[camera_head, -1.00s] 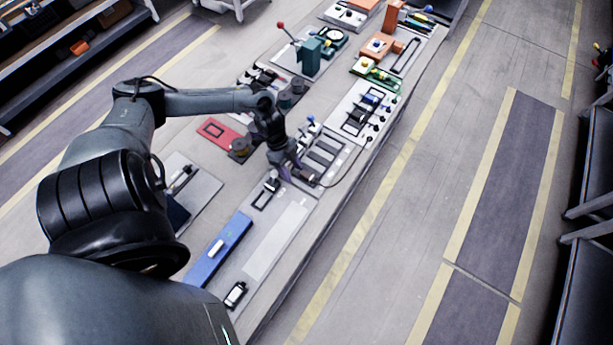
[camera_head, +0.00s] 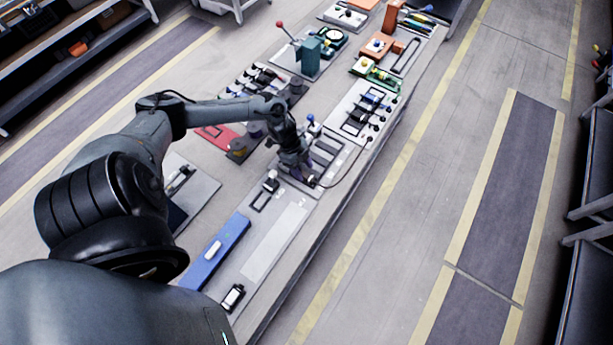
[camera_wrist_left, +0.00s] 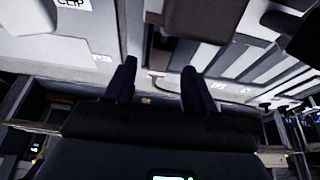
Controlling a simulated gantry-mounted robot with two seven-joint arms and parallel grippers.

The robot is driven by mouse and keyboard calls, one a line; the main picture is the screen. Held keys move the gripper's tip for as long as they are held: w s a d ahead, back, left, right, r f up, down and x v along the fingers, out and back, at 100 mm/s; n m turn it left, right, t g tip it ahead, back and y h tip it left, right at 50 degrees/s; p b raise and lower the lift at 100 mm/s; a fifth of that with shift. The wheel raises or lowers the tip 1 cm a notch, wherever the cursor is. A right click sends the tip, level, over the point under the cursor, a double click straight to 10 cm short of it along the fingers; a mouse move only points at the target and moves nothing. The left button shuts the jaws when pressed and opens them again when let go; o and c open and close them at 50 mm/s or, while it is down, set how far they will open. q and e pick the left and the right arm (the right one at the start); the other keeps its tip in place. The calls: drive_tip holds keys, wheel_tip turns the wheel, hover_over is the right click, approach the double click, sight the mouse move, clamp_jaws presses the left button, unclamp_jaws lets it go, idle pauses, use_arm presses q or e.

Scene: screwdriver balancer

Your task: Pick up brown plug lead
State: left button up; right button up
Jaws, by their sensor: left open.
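My left gripper (camera_head: 303,178) is low over the front edge of the long table, beside the grey slotted panel (camera_head: 326,150). In the left wrist view its two fingers (camera_wrist_left: 158,72) are apart, with a gap between them. A thin dark lead (camera_head: 347,174) curves along the table edge from beside the gripper up to the right. A small brownish end (camera_head: 312,183) sits right at the fingertips; I cannot tell whether they touch it. In the left wrist view a short piece of cable (camera_wrist_left: 156,75) shows between the fingers. My right gripper is not in view.
A blue bar (camera_head: 217,250) and a pale panel (camera_head: 275,240) lie nearer me. A red plate (camera_head: 214,134) lies to the left. A teal press with a red-knobbed lever (camera_head: 308,55) stands farther back.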

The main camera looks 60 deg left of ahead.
sight(306, 176)
use_arm(q)
drive_tip(key=shift+x, duration=1.35)
clamp_jaws()
